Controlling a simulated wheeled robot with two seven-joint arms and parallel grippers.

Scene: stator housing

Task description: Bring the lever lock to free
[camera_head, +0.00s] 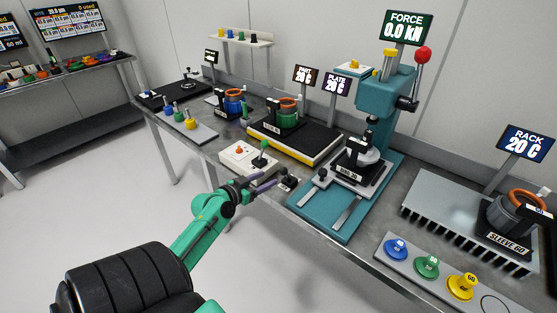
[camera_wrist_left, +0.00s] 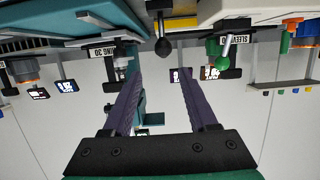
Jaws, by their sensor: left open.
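My left gripper (camera_head: 277,180), with purple fingers, is open and reaches in over the front edge of the bench. Its fingers (camera_wrist_left: 155,90) stand apart with nothing between their tips in the left wrist view. Near the tips is a small black part with a knob (camera_head: 288,182); a black ball knob (camera_wrist_left: 162,46) shows beyond the fingers in the wrist view. I cannot tell for sure which part is the lever lock. My right gripper is not in view.
A teal press (camera_head: 383,95) with a red-ball handle (camera_head: 423,54) stands to the right, its rails (camera_head: 345,213) reaching the front edge. A yellow-edged black plate (camera_head: 292,143) lies behind. A finned rack (camera_head: 430,215) and colored knobs (camera_head: 426,266) are further right. Floor in front is clear.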

